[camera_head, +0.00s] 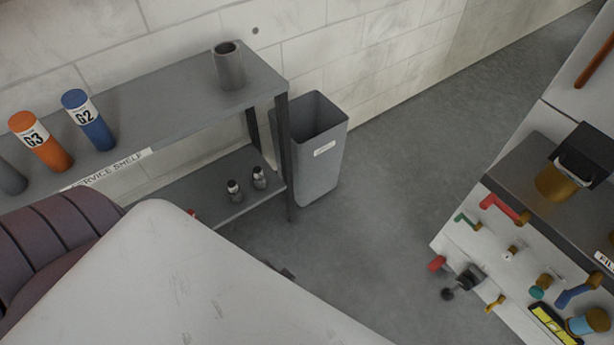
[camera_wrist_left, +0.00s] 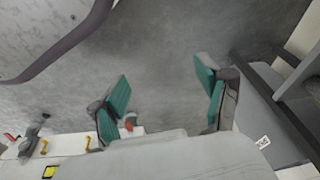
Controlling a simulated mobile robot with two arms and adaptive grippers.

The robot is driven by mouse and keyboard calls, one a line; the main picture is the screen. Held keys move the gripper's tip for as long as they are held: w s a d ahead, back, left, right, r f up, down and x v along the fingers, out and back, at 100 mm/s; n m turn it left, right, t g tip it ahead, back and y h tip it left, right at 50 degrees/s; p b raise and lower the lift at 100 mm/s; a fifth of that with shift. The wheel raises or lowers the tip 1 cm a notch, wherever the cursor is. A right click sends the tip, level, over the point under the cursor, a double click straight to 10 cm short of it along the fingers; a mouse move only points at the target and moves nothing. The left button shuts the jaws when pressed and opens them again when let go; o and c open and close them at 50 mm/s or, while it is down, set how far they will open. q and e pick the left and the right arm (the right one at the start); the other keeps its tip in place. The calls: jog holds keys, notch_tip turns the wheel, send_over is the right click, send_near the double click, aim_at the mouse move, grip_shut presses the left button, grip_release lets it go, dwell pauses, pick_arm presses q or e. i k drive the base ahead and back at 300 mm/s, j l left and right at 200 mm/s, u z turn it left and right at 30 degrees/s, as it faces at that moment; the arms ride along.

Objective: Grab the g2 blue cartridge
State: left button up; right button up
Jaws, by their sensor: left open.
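The G2 blue cartridge (camera_head: 88,120) stands upright on the top board of the grey service shelf (camera_head: 170,108) at the left of the head view. It has a white label marked G2. Nothing hides it in that view. The orange G3 cartridge (camera_head: 41,142) stands just left of it, with a gap between them. My left gripper (camera_wrist_left: 162,95) shows in the left wrist view, its green-padded fingers spread wide with nothing between them. The blue cartridge does not show in the wrist view. My right gripper is in neither view.
A grey cup (camera_head: 229,68) stands at the shelf's right end. Small bottles (camera_head: 246,184) sit on the lower board. A grey bin (camera_head: 318,150) stands beside the shelf. A panel with coloured valves (camera_head: 520,235) is at right. Open floor (camera_head: 400,160) lies between.

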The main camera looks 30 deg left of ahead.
aim_at(79, 106)
jog(key=k+l, duration=0.1)
jog(key=u, duration=2.25)
jog(key=i+j+z, duration=0.15)
jog(key=j, duration=0.25)
jog(key=i+j+z, duration=0.1)
jog(key=j, duration=0.3)
